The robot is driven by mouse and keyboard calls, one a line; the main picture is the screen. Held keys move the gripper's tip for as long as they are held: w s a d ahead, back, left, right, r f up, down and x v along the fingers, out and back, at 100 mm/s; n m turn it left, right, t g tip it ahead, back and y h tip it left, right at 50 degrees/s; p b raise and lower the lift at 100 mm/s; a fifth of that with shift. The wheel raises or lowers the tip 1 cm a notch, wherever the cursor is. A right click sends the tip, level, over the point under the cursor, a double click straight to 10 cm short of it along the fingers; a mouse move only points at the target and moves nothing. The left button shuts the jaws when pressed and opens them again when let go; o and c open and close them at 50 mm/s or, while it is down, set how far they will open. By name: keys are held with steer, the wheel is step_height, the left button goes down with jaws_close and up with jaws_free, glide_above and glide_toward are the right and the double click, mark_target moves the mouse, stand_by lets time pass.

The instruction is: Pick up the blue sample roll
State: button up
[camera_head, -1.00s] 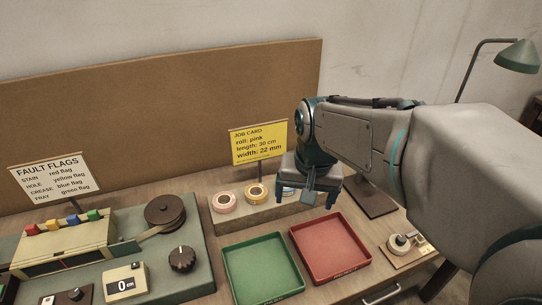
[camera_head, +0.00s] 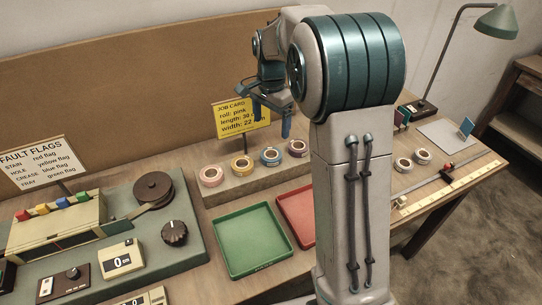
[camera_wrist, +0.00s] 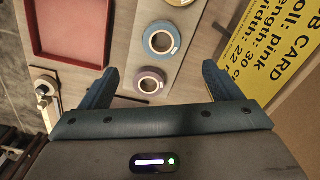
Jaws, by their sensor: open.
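The blue sample roll (camera_head: 271,156), a ring with a white core, lies on a raised block (camera_head: 250,180) between a yellow roll (camera_head: 242,167) and a purple-grey roll (camera_head: 298,147). A pink roll (camera_head: 211,175) is at the left end. My gripper (camera_head: 271,117) is open and empty, above the row near the job card. In the wrist view, the blue roll (camera_wrist: 161,39) appears beyond the open fingers (camera_wrist: 161,70). The purple-grey roll (camera_wrist: 151,81) shows between the fingers. No roll is held.
The job card (camera_head: 241,118) stands just behind the rolls, close to my gripper. A green tray (camera_head: 268,271) and a red tray (camera_head: 281,206) lie in front of the block. My arm hides part of the table.

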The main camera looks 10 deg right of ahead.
glide_above(272, 150)
steer(key=s, duration=0.2)
steer(key=f, duration=0.6)
steer(key=shift+s+a+f, duration=0.1)
steer(key=shift+a+f, duration=0.1)
steer(key=shift+a, duration=0.15)
steer(key=shift+w+d+f+p, duration=0.15)
steer(key=shift+f+p, duration=0.15)
steer(key=shift+f, duration=1.05)
steer(key=shift+w+a+f+p, duration=0.1)
steer(key=shift+f+p, duration=0.15)
steer(key=shift+f, duration=1.05)
steer(key=c, duration=1.1)
